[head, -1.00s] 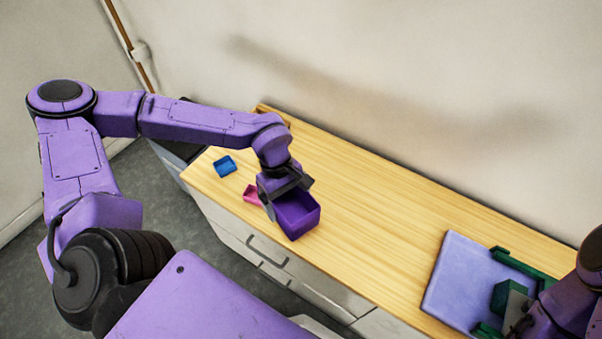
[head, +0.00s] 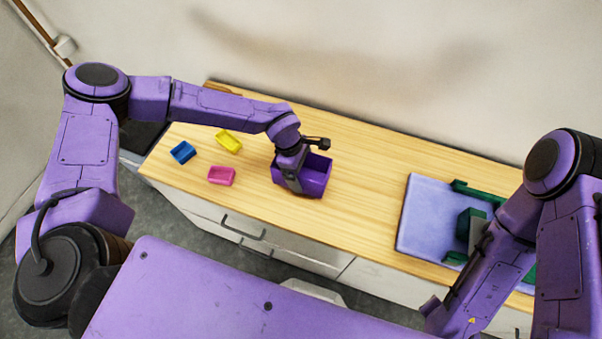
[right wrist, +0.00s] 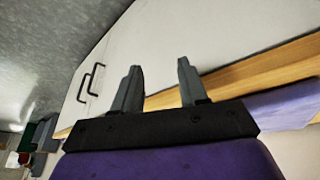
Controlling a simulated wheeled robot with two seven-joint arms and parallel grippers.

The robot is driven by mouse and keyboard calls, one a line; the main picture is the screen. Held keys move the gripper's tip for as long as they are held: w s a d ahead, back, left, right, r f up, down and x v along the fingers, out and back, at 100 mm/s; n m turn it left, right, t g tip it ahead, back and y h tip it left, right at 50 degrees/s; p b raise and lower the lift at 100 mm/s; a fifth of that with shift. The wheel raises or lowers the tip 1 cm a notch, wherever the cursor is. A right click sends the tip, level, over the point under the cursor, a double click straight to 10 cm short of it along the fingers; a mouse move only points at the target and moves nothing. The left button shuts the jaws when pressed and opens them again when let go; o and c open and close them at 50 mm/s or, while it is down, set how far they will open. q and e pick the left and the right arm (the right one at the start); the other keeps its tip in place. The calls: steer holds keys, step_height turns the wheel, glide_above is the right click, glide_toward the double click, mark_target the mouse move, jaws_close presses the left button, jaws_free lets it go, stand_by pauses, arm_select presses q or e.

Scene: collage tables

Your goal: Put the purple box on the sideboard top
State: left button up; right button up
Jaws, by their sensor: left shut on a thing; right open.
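The purple box (head: 317,176) is an open-topped box at the middle of the sideboard top (head: 365,165) in the head view. My left gripper (head: 291,182) is shut on its left wall, and the gripper hides part of that side. The box looks upright, at or just over the wood; I cannot tell whether it touches. My right gripper (right wrist: 157,74) is open and empty in the right wrist view, in front of the sideboard's pale front.
Small blue (head: 183,152), yellow (head: 229,141) and pink (head: 221,176) trays lie left of the box. A lavender board (head: 425,220) with green pieces (head: 468,224) lies at the right, partly behind my right arm. Wood between box and board is clear.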

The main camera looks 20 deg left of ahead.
arm_select(q)
steer(key=shift+f, duration=1.7)
steer(key=o, duration=0.7)
steer(key=v, duration=1.2)
steer(key=shift+r+b, duration=0.25)
steer(key=shift+b, duration=0.1)
